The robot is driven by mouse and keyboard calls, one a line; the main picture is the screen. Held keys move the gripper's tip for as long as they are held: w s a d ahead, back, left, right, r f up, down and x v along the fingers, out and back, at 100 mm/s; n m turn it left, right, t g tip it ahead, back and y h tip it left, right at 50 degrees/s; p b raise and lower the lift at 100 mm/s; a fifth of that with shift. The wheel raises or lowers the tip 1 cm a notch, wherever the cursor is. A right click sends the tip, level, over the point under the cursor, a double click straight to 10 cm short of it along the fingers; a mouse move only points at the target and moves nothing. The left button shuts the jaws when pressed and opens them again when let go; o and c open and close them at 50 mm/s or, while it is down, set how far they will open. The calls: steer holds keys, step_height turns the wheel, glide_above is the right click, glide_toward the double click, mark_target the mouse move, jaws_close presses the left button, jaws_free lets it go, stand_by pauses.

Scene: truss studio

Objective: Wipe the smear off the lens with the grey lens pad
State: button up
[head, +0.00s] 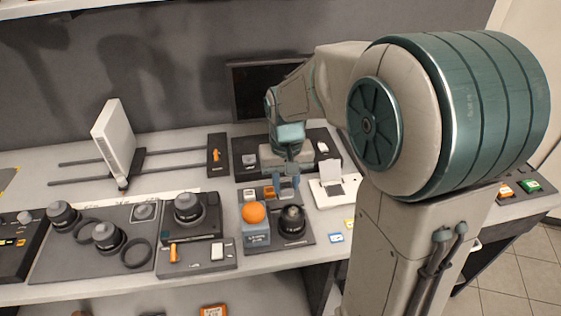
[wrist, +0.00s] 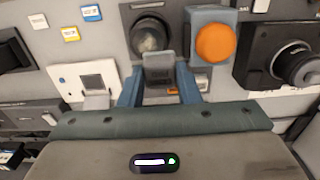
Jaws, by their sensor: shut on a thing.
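My gripper (head: 285,182) is over the dark tray at the middle of the bench; it also shows in the wrist view (wrist: 160,85). Its blue fingers are shut on the grey lens pad (wrist: 158,70). The round dark lens (head: 292,220) stands on the tray's front right. In the wrist view the lens (wrist: 150,36) lies just beyond the pad, whose far edge overlaps its near rim in the picture. I cannot tell whether they touch. The lens top looks greyish; the smear's outline is not clear.
A white card holder (head: 333,192) stands on the right. A black camera body (head: 190,222) and several loose lenses are on the left. Small coloured tags lie near the front edge.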

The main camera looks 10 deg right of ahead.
mark_target(286, 213)
steer(key=shift+s+a+f+b, duration=0.1)
steer(key=shift+f+b, duration=1)
steer(key=shift+f, duration=0.15)
step_height(286, 213, down, 6)
steer(key=b, duration=0.3)
steer(key=shift+r+b, duration=0.2)
steer(key=shift+b, duration=0.15)
steer(key=shift+d+r, duration=0.2)
steer(key=shift+d, duration=0.3)
steer(key=shift+c, duration=0.3)
steer(key=shift+d+f, duration=0.1)
steer(key=shift+d, duration=1.45)
steer(key=shift+a, duration=1.85)
steer(key=shift+a+r+p, duration=0.2)
steer(key=shift+r+p, duration=0.1)
steer(key=shift+p, duration=0.15)
steer(key=shift+r+p, duration=0.35)
steer(key=shift+r, duration=0.6)
steer(key=shift+d+r+p, duration=0.1)
steer(key=shift+r+p, duration=0.45)
steer(key=shift+r, duration=0.2)
steer(key=shift+r+p, duration=1.65)
steer(key=shift+r, duration=0.5)
steer(key=shift+f, duration=0.1)
